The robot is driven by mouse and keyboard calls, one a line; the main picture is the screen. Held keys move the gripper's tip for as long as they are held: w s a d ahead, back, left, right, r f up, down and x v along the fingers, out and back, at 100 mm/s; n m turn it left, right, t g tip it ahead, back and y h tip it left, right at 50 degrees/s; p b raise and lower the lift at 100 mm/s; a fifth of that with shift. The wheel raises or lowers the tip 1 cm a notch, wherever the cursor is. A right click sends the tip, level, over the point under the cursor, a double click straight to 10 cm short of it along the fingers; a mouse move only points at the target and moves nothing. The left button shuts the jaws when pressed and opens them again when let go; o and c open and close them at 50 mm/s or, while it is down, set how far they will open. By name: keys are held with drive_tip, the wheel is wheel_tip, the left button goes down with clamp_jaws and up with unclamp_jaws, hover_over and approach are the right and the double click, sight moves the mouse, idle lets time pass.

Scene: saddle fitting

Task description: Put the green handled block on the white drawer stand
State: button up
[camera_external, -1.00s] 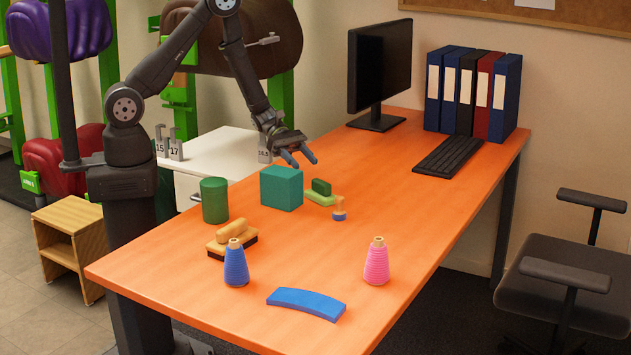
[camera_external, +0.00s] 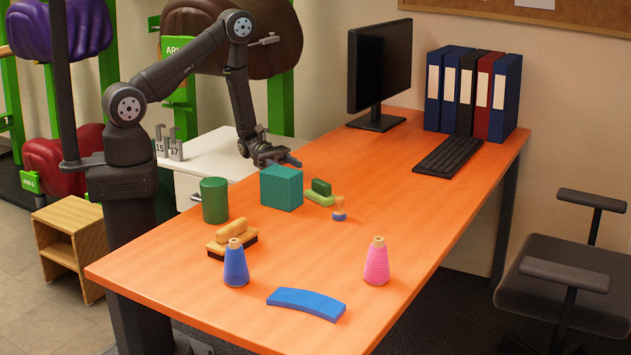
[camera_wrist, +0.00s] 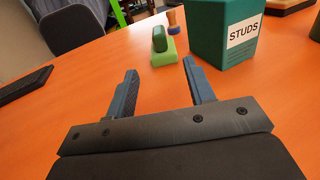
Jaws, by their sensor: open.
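The green handled block (camera_external: 319,194) lies on the orange table, with a light green base and a dark green handle on top. It is just right of and behind the teal box in the external view. In the wrist view the green handled block (camera_wrist: 163,47) stands ahead of my fingers, between their lines and apart from them. My gripper (camera_external: 286,160) is open and empty, low over the far left part of the table; its two fingers (camera_wrist: 158,88) are spread in the wrist view. The white drawer stand (camera_external: 213,153) is beside the table at left, partly behind my arm.
The teal box (camera_external: 281,188), labelled STUDS (camera_wrist: 228,35), stands close beside the block. A small wooden-handled blue stamp (camera_external: 339,209) is in front of it. A green cylinder (camera_external: 214,200) and a brush (camera_external: 232,239) are left.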

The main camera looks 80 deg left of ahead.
sight(329, 185)
drive_tip(key=shift+s+a+f, duration=0.1)
drive_tip(key=shift+a+f, duration=0.05)
drive_tip(key=x, duration=1.7)
drive_tip(key=shift+w+r, duration=0.25)
drive_tip(key=shift+r, duration=0.05)
clamp_jaws()
wheel_tip(329, 185, up, 10)
drive_tip(key=shift+f, duration=0.1)
drive_tip(key=a+r+n+t+y, duration=0.2)
drive_tip(key=a+n+t+y, duration=0.1)
drive_tip(key=a, duration=0.4)
drive_tip(key=w+a+r+n+t+y, duration=0.1)
drive_tip(key=a+r+n+t+y, duration=0.1)
drive_tip(key=a, duration=0.5)
drive_tip(key=w+a+r+n+t+y, duration=0.1)
drive_tip(key=a+r+n+t+y, duration=0.1)
drive_tip(key=a+n+t+y, duration=0.3)
drive_tip(key=a, duration=0.3)
drive_tip(key=shift+w+r+t+y, duration=0.2)
drive_tip(key=shift+r+t+y, duration=0.1)
drive_tip(key=shift+y, duration=0.1)
